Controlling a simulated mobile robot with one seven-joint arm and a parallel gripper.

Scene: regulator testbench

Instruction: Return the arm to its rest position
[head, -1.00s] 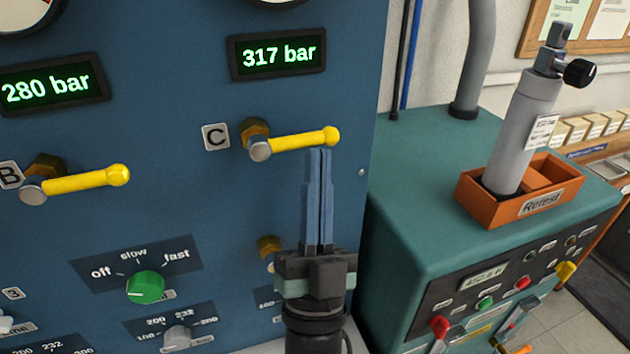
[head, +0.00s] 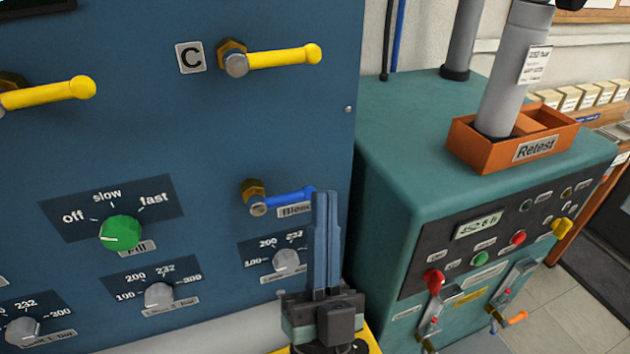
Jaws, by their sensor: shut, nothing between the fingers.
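My gripper (head: 326,200) points upward in the lower middle of the head view, in front of the right edge of the blue panel (head: 150,130). Its two blue-grey fingers are closed together with nothing between them. The fingertips are beside the right end of the blue Bleed lever (head: 285,198) and overlap it in the picture; I cannot tell whether they touch. The yellow lever C (head: 285,57) is above the gripper and clear of it, sticking out to the right.
A teal cabinet (head: 400,150) with red, green and yellow controls stands close on the right. On it, an orange Retest box (head: 468,155) holds a grey cylinder (head: 510,85). The panel has a green Fill knob (head: 120,232) and another yellow lever (head: 45,95).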

